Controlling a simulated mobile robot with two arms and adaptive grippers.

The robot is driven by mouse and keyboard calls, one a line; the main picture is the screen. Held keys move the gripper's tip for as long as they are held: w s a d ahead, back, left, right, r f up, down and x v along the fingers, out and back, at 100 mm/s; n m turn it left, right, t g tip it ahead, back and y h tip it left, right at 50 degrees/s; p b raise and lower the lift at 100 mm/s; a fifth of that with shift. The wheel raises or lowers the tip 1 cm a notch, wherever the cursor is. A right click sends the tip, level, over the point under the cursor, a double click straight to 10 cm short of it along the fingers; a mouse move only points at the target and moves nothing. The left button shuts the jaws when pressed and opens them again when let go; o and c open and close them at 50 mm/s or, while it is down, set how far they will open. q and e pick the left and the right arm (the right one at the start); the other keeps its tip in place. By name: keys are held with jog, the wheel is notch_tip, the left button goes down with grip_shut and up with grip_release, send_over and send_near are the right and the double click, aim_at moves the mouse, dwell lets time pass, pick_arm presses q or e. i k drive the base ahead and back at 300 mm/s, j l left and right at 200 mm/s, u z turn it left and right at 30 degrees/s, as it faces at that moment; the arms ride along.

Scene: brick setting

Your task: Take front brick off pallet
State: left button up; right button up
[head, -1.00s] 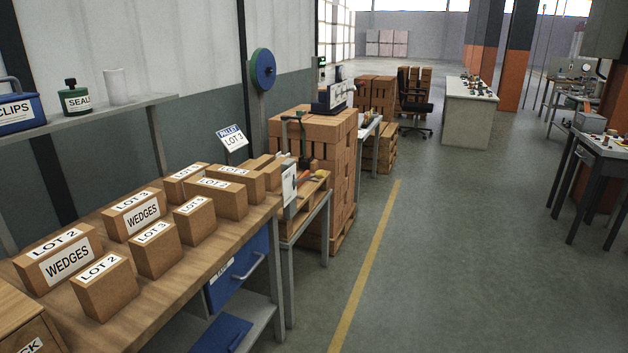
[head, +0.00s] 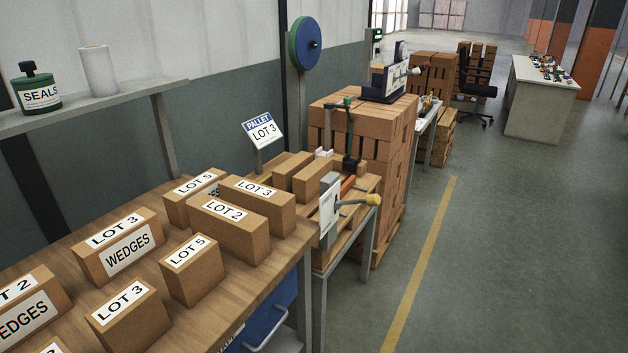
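A small wooden pallet (head: 345,236) lies on a metal-legged stand past the far end of the wooden bench. Two plain brown bricks sit side by side over it, a left brick (head: 288,168) and a right brick (head: 311,181); their lower parts are partly hidden by labelled boxes. A sign (head: 262,131) reading "PALLET LOT 3" stands behind them. Neither of my grippers shows.
Labelled boxes stand on the wooden bench (head: 160,325), among them a LOT 3 box (head: 255,205) and a LOT 2 box (head: 229,231). The floor (head: 500,250) at right is clear.

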aim_at(305, 183)
jog(key=i+l+u, duration=0.1)
jog(key=i+l, duration=0.25)
jog(key=i+l+u, duration=0.1)
jog(key=i+l, duration=0.2)
jog(key=l, duration=0.15)
jog(key=i+l+u, duration=0.15)
jog(key=i+l, duration=0.15)
jog(key=l, duration=0.15)
